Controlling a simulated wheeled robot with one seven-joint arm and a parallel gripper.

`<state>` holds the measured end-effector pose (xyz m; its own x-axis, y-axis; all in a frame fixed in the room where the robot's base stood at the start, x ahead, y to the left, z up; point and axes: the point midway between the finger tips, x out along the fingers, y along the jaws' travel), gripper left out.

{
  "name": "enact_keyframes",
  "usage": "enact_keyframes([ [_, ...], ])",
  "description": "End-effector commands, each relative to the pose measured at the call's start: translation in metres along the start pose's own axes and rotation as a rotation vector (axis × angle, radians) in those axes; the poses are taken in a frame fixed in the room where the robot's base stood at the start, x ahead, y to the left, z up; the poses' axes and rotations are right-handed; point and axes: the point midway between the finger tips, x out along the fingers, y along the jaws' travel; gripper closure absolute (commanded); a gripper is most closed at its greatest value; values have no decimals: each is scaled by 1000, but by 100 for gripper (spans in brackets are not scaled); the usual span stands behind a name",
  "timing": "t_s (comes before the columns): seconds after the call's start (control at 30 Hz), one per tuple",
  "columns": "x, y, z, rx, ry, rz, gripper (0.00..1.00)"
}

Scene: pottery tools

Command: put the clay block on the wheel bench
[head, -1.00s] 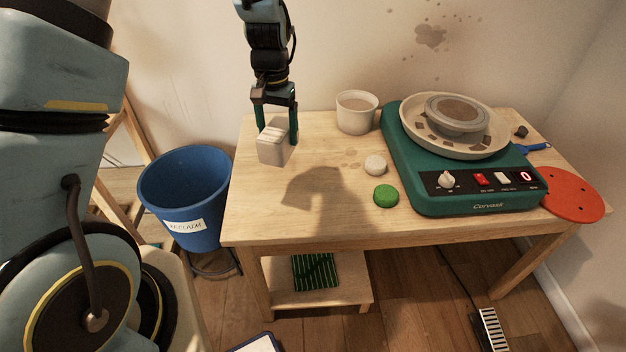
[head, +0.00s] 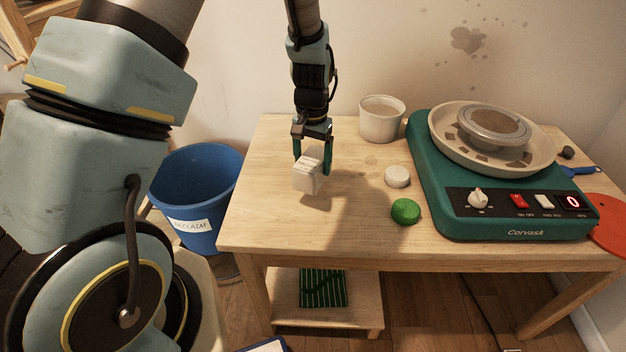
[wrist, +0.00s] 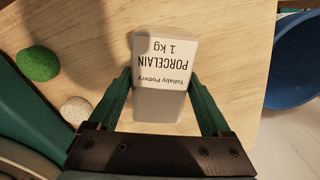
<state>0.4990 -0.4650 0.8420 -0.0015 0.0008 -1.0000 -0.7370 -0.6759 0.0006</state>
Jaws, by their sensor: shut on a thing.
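The clay block (head: 306,176) is a pale block; in the wrist view its label reads "PORCELAIN 1 kg" (wrist: 163,62). My gripper (head: 312,157) is shut on it, one green finger on each side, as the wrist view also shows (wrist: 160,82). The block is over the left part of the wooden wheel bench (head: 262,225), low near its top. I cannot tell whether its underside touches the wood. The green pottery wheel (head: 450,190) stands on the bench's right side.
A cup (head: 381,122) stands behind and right of the block. A white round piece (head: 397,177) and a green ball (head: 405,211) lie between block and wheel. A blue bin (head: 190,190) stands left of the bench. The bench's front left is clear.

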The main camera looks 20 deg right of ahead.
Motion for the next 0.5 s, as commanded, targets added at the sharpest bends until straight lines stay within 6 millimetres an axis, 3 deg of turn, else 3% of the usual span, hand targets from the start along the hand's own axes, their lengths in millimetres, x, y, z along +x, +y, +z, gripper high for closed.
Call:
enact_keyframes([
  [0.27, 20, 0, -1, 0, 1, -1, 100],
  [0.5, 49, 0, -1, -1, 1, 0, 100],
])
